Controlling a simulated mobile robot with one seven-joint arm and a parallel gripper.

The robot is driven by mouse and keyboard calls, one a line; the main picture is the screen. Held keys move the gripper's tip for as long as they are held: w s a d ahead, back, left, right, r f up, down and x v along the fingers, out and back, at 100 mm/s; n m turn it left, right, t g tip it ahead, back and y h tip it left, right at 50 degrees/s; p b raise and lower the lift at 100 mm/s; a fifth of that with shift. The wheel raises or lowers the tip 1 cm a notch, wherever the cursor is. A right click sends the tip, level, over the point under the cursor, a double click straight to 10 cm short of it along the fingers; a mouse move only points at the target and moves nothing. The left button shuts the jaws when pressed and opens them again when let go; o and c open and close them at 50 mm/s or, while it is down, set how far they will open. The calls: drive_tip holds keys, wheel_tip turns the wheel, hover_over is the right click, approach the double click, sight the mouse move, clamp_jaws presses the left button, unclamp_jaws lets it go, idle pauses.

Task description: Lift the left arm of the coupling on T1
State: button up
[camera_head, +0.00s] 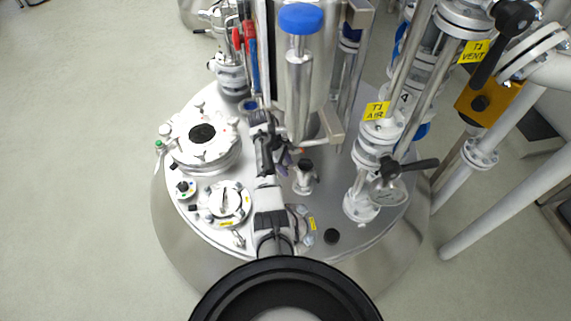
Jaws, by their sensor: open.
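The T1 vessel lid (377,218) is a round steel plate crowded with fittings. A small silver fitting with a dark top (304,178) stands upright near its middle; it may be the coupling, but its left and right arms are too small to tell apart. My arm reaches in from the bottom edge over the lid. My gripper (283,160) is at its far end, just left of and beyond that fitting, small and partly hidden by my wrist. It appears empty and apart from the fitting; whether it touches anything cannot be seen.
A steel cylinder with a blue cap (300,18) rises behind the fitting. Glass pipework with a yellow T1 AIR label (376,111) and a black-handled valve (405,168) stands right. A round white-flanged port (204,150) is left. The floor at left (75,160) is clear.

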clamp_jaws()
drive_tip(key=shift+r, duration=0.1)
drive_tip(key=shift+r+y+p, duration=0.3)
drive_tip(key=shift+y+p, duration=0.2)
drive_tip(key=shift+p, duration=0.5)
drive_tip(key=y+p, duration=0.2)
drive_tip(key=shift+d+r+t+p, duration=0.1)
drive_tip(key=shift+r+t+p, duration=0.3)
drive_tip(key=shift+s+d+r+t+y+p, duration=0.1)
drive_tip(key=shift+r+t+y+p, duration=0.2)
drive_tip(key=shift+y+p, duration=0.5)
drive_tip(key=shift+d+r+t+y+p, duration=0.15)
drive_tip(key=shift+t+y+p, duration=0.15)
drive_tip(key=shift+y, duration=0.9)
